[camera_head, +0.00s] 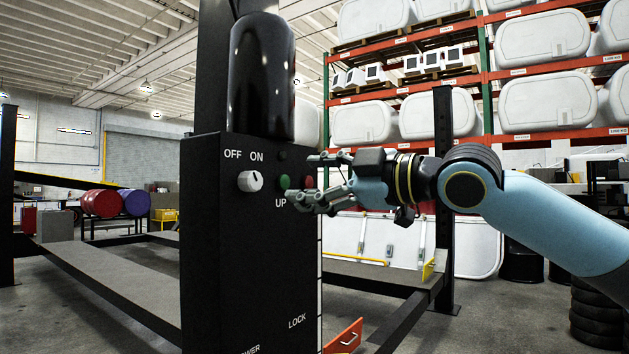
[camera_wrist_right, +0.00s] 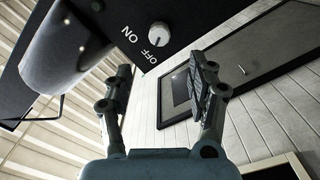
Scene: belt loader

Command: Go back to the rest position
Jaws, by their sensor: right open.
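My right gripper (camera_head: 300,177) is open and empty in the head view, with its fingers pointing left at the right part of a black control box (camera_head: 215,290). The box carries a white OFF/ON knob (camera_head: 250,181), a green button (camera_head: 284,181) above the word UP, and a red button (camera_head: 309,182) partly behind the fingers. I cannot tell whether a fingertip touches the box. In the right wrist view the two fingers (camera_wrist_right: 160,95) stand apart with nothing between them, and the knob (camera_wrist_right: 159,57) shows beyond them. My left gripper is in neither view.
A black cylinder (camera_head: 262,75) sits above the box. Lift runways (camera_head: 110,285) extend behind it on the left. Orange shelving (camera_head: 470,75) with white containers fills the back right. Tyres (camera_head: 597,310) are stacked at lower right.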

